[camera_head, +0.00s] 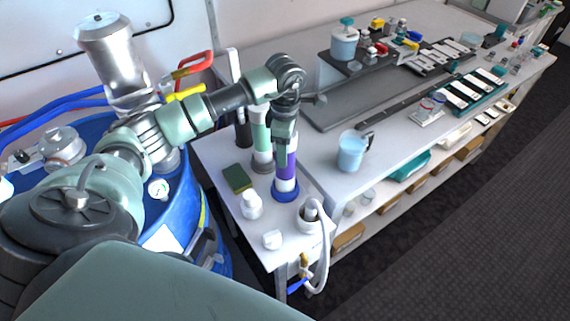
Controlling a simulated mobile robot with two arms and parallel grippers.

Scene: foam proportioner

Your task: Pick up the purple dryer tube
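The purple dryer tube (291,166) stands upright in a blue base ring (286,195) on the small white side table. It has a purple band above a white lower part. My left gripper (284,133) points down at the tube's upper end, and its fingers cover the top of the tube. I cannot tell whether the fingers are closed on it or only in front of or around it. A second tube, white and green (261,135), stands just left of it in a grey base. My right gripper is not in view.
A green-topped block (238,179), a white bottle (251,205) and a white holder with a hose (312,216) stand close around. A light-blue jug (352,150) is on the bench to the right. A blue drum (190,195) stands left of the side table.

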